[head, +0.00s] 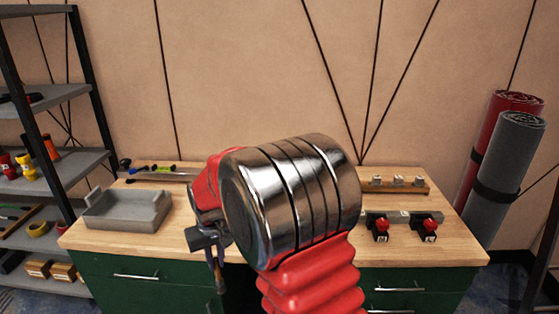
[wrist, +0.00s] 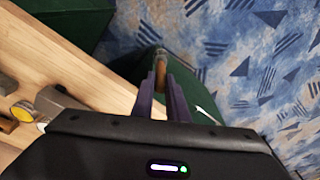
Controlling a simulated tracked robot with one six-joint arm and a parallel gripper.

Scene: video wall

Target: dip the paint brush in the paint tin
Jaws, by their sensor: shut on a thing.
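My gripper (head: 214,262) hangs just beyond the table's front edge, fingers pointing down, partly hidden by my arm. In the wrist view, its purple fingers (wrist: 164,90) are shut on a slim brown thing, which looks like the handle of the paint brush (wrist: 160,64). A small brownish end of the brush (head: 221,287) shows below the fingers in the head view, in front of the green cabinet. The bristles cannot be made out. I cannot identify the paint tin in either view; my arm hides the middle of the table.
A grey tray (head: 128,211) stands at the left of the wooden table (head: 155,247). Red-and-black clamps (head: 380,227) and a wooden rack (head: 395,186) are on the right. A small grey-and-yellow thing (wrist: 23,111) lies on the wood. Shelves (head: 45,155) stand left; rolled mats (head: 507,165) stand right.

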